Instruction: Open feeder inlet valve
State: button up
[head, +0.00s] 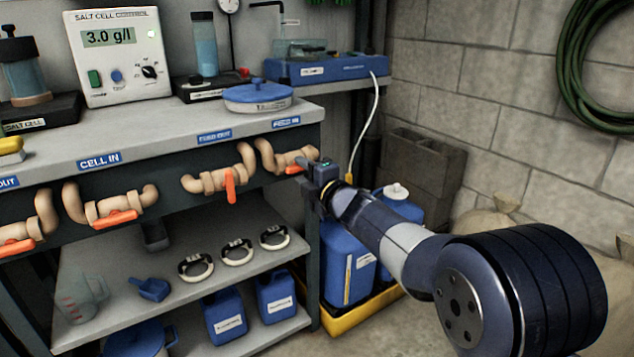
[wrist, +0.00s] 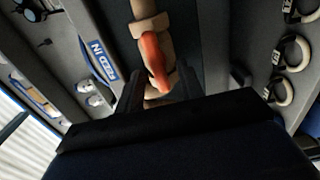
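The feeder inlet valve is the tan pipe valve (head: 277,158) under the blue FEED IN label (head: 286,122), at the right end of the bench front. A little of its orange handle (head: 295,169) shows beside my gripper (head: 308,164), which hides the rest. In the wrist view, the orange handle (wrist: 154,62) points towards my gripper (wrist: 158,92). Its dark fingers stand apart, one on each side of the handle's near end. The gripper looks open, and I cannot tell whether either finger touches the handle. The FEED IN label (wrist: 103,62) is left of the valve there.
The FEED OUT valve (head: 218,180) is just left, its orange handle hanging down. The CELL IN valve (head: 110,209) is further left, its handle along the pipe. Blue jugs (head: 345,262) in a yellow tray (head: 362,314) stand below my arm. A block wall (head: 500,90) is at right.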

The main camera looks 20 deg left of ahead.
jog(key=p+v, duration=0.1)
jog(key=v, duration=0.8)
jog(key=shift+s+d, duration=0.25)
jog(key=b+x, duration=0.1)
jog(key=x, duration=0.9)
jog(key=shift+w+a, duration=0.25)
jog(key=shift+w, duration=0.1)
jog(key=shift+d, duration=0.1)
